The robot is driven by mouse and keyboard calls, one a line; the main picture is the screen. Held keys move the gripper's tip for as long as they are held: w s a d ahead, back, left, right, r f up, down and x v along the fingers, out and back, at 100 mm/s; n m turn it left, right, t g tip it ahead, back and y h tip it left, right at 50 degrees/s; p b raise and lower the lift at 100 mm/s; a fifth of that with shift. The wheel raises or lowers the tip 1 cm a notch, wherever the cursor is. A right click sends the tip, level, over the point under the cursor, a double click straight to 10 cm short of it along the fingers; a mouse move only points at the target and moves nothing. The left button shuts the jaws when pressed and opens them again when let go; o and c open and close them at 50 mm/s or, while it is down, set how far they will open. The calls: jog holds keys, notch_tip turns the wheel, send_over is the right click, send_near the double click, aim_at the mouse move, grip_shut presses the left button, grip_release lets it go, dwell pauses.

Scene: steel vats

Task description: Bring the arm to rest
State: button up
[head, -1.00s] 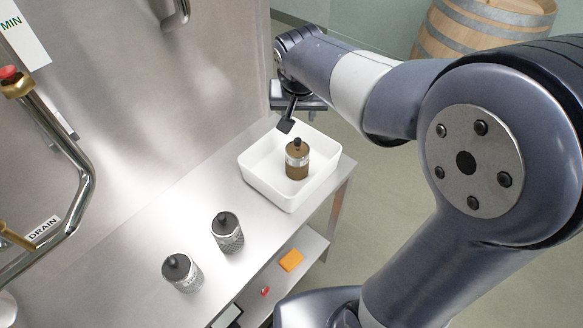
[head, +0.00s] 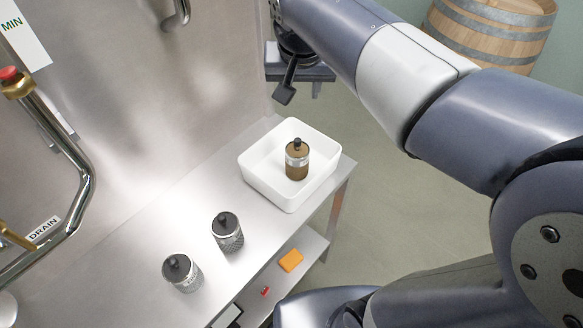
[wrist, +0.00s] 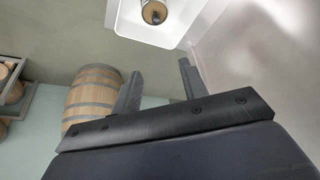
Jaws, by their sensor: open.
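My gripper (wrist: 158,78) is open and empty in the wrist view, its two dark fingers spread apart. In the head view my gripper (head: 284,95) hangs above and behind the white tray (head: 258,184), with one dark finger clearly seen and the rest partly hidden by my arm. A brown-filled jar with a black knob (head: 297,160) stands upright in the tray, apart from the gripper. The tray (wrist: 180,38) and the jar (wrist: 154,12) also show at the top of the wrist view.
Two dark-lidded metal canisters, one (head: 227,232) and another (head: 183,272), stand on the steel bench (head: 150,222). An orange block (head: 291,260) lies on the lower shelf. A steel vat wall (head: 140,100) with a pipe (head: 82,170) rises at left. A wooden barrel (head: 488,30) stands behind.

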jog(key=x, duration=1.1)
jog(key=shift+s+r+p, duration=0.1)
jog(key=shift+r+p, duration=2)
jog(key=shift+r, duration=0.7)
jog(key=shift+f, duration=0.1)
